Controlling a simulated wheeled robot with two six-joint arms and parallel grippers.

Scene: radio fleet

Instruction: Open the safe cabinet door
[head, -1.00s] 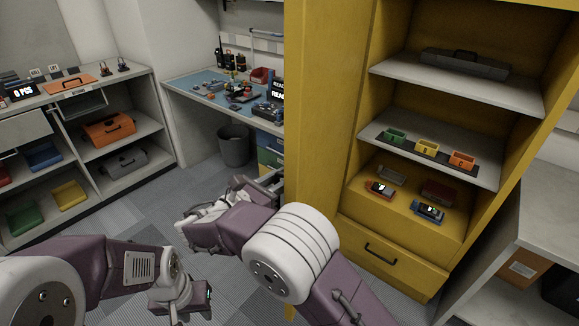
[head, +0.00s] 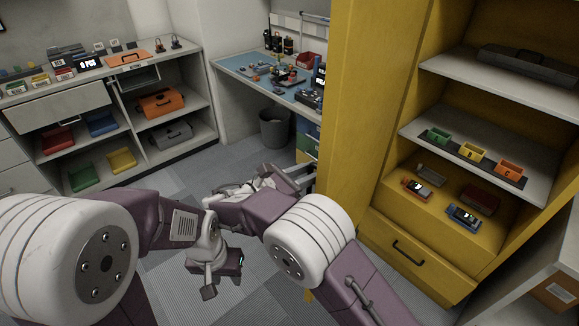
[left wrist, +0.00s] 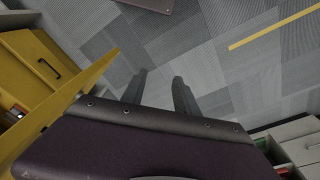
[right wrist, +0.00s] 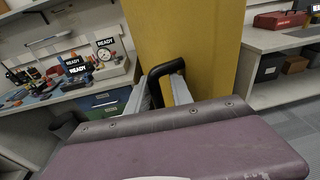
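The yellow safe cabinet (head: 378,222) stands at the right with its shelves in plain view. Its door (head: 365,90) stands swung out at the cabinet's left side. The black door handle (right wrist: 157,88) shows in the right wrist view. My right gripper (head: 306,177) is at the door's left edge; in its wrist view the fingers (right wrist: 162,92) are apart, one each side of the handle. I see no firm clamping. My left gripper (head: 208,290) hangs low over the floor, away from the door; its wrist view shows empty, parted fingers (left wrist: 160,85).
A white shelf unit (head: 175,95) with coloured bins stands at the left. A blue-topped workbench (head: 235,65) and a grey waste bin (head: 275,128) are behind the door. Carpeted floor (head: 150,180) is clear in front of them. A grey counter (head: 555,262) is at the right.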

